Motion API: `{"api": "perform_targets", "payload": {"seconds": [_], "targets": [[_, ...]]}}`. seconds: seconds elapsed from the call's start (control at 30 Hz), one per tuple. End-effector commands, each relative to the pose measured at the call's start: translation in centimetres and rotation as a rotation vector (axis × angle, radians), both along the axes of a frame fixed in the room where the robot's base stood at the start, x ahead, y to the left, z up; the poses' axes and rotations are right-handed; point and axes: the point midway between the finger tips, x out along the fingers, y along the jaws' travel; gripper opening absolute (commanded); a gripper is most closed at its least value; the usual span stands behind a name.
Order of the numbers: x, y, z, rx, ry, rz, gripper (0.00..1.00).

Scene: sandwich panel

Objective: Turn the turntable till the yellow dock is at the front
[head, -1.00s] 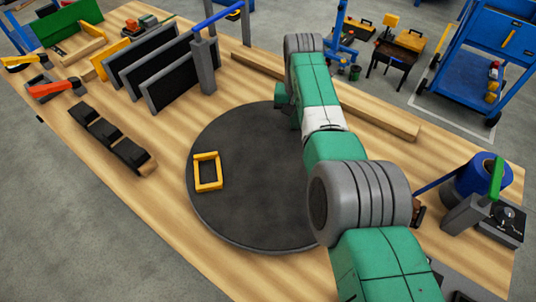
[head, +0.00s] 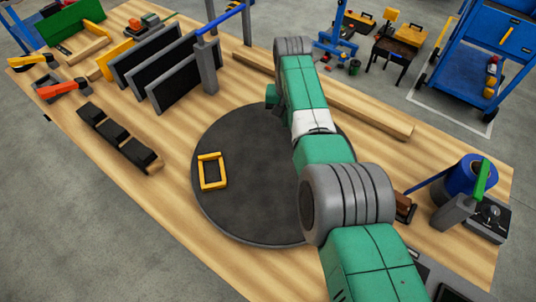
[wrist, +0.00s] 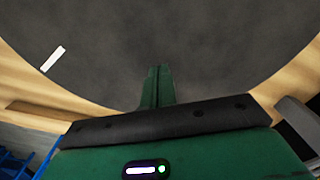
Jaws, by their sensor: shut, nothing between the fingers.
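The turntable (head: 245,215) is a dark round disc lying in the middle of the wooden bench. The yellow dock (head: 203,172) is a small rectangular frame on the disc's left part in the head view. In the wrist view the turntable (wrist: 200,45) fills the upper part, with a white mark (wrist: 53,59) near its edge at the left. The dock is not in that view. My gripper (wrist: 157,82) has its green fingers together, empty, over the disc near its rim. I cannot tell whether they touch it. In the head view my arm hides the gripper and the disc's right part.
Dark upright panels (head: 185,85) stand in a rack behind the disc at the left. A black block strip (head: 120,138) lies left of it. A long wooden beam (head: 375,112) lies behind my arm. A blue spool (head: 472,178) stands at the right. Bare bench lies front left of the disc.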

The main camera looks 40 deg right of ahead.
Motion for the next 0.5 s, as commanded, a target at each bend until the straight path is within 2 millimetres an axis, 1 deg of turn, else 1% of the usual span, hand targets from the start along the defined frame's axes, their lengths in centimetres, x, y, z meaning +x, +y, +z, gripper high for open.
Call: {"api": "perform_targets", "payload": {"seconds": [0.03,0.5], "targets": [[0.0,0.0,1.0,-0.001,-0.001,0.0,0.0],[0.0,-0.1,5.6,-0.002,-0.002,0.0,0.0]]}}
